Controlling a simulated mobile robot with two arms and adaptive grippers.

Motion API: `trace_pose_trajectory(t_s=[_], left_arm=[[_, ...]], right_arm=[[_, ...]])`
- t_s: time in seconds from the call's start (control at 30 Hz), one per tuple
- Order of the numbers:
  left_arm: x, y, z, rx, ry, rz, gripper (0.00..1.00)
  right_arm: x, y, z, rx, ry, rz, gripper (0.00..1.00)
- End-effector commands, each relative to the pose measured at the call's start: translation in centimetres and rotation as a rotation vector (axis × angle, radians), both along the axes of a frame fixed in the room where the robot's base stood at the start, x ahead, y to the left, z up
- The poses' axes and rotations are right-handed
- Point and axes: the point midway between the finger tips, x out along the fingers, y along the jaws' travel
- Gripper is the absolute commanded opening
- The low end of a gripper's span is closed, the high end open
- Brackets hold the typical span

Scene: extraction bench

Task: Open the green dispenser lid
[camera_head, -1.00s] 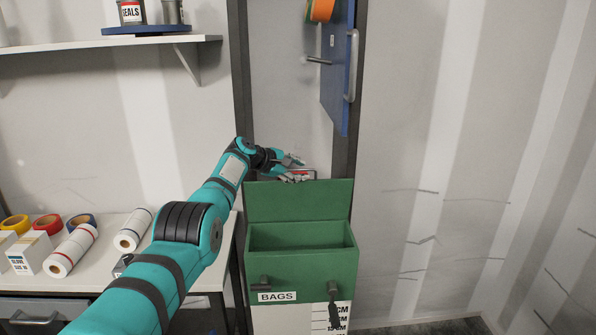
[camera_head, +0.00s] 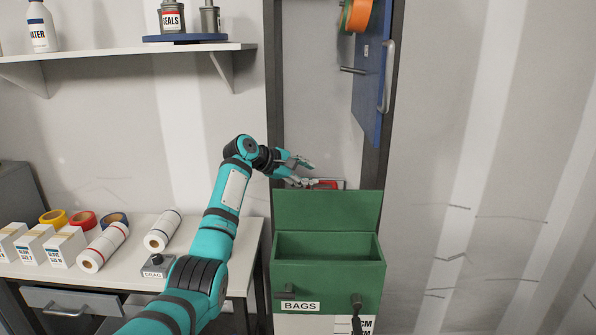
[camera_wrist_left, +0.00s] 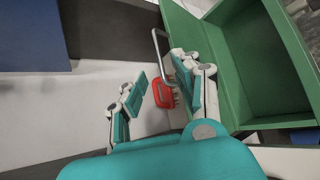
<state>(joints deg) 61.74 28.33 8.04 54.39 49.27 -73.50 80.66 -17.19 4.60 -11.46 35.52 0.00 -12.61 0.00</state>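The green dispenser (camera_head: 327,275) stands right of the bench, with a "BAGS" label on its front. Its green lid (camera_head: 328,211) is raised upright at the back, and the box below it is open and looks empty. In the left wrist view the open box (camera_wrist_left: 267,60) shows at the upper right. My left gripper (camera_head: 308,173) is behind and above the raised lid. Its fingers are apart with nothing between them in the left wrist view (camera_wrist_left: 160,95). A red part with a metal handle (camera_wrist_left: 163,93) lies beyond the fingers. My right gripper is not in view.
A blue door (camera_head: 371,80) with a grey handle hangs open above the dispenser. The white bench (camera_head: 200,262) on the left holds rolls, tapes and boxes. A shelf (camera_head: 120,53) with containers is above it. The wall at right is clear.

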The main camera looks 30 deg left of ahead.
Motion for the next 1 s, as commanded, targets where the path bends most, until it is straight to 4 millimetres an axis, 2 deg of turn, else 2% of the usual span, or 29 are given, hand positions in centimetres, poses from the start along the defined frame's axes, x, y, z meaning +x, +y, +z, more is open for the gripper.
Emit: trace_pose_trajectory(t_s=[0.1,0.27,0.83,0.93,1.0], left_arm=[[-1.5,0.7,0.9,0.001,-0.002,0.001,0.32],[-2.5,1.0,1.5,0.0,-0.001,0.0,0.32],[-2.7,1.0,1.5,0.001,0.0,0.0,0.32],[-2.9,0.4,0.1,0.043,0.011,-0.018,0.32],[-3.3,-0.6,-2.5,0.118,0.033,-0.052,0.32]], right_arm=[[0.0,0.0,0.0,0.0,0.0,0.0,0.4],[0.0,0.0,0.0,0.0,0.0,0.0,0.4],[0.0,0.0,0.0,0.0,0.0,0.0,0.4],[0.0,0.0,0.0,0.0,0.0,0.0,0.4],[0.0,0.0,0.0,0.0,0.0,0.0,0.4]])
